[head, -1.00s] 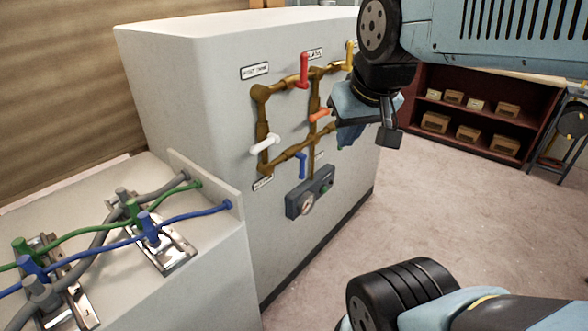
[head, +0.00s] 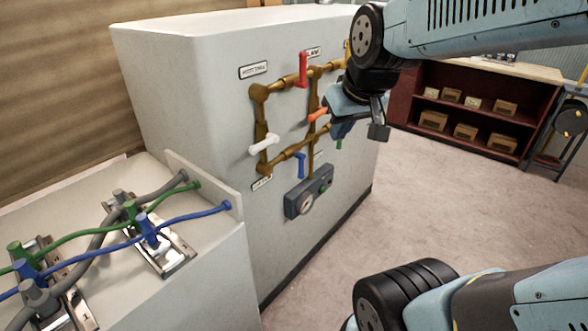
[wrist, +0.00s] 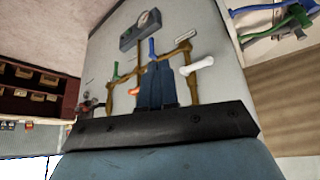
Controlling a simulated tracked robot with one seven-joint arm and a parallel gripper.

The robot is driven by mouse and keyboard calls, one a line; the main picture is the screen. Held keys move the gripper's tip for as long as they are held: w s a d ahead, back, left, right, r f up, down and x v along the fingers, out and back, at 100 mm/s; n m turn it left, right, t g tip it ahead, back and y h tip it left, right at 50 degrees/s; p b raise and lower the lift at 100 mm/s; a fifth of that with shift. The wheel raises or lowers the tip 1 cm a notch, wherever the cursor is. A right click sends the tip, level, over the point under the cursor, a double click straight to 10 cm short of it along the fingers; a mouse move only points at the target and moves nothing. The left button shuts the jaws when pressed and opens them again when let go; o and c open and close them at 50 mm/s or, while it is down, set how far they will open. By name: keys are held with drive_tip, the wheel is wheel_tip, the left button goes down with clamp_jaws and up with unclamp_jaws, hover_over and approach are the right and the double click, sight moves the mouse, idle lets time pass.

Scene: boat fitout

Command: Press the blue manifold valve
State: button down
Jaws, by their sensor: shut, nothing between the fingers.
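The blue valve lever (head: 300,165) hangs upright at the lower middle of the brown pipe manifold (head: 262,135) on the white cabinet's face. In the wrist view, which looks upside down, the blue lever (wrist: 152,47) shows just beyond my fingertips. My gripper (wrist: 158,66) is shut, its two dark blue fingers together and empty. In the head view my gripper (head: 338,128) is in front of the manifold's right side, up and right of the blue lever. It looks apart from the blue lever; the exact gap is unclear.
Near the blue lever are a white lever (head: 263,144), an orange lever (head: 318,115), a red lever (head: 303,70) and a partly hidden green lever (head: 339,145). A gauge box (head: 309,192) sits just below. A bench (head: 215,270) with hoses stands left; floor is clear at right.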

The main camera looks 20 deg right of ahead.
sight(300, 165)
drive_tip(key=w+a+f+n+t+h, duration=0.1)
drive_tip(key=w+f+n, duration=0.5)
drive_tip(key=w+f, duration=1.6)
drive_tip(key=shift+w+a+f+n, duration=0.25)
drive_tip(key=shift+a+f+n, duration=0.25)
drive_tip(key=shift+f, duration=0.9)
drive_tip(key=shift+a, duration=0.1)
drive_tip(key=w+d+f, duration=0.3)
drive_tip(key=w+f, duration=0.5)
drive_tip(key=w, duration=0.1)
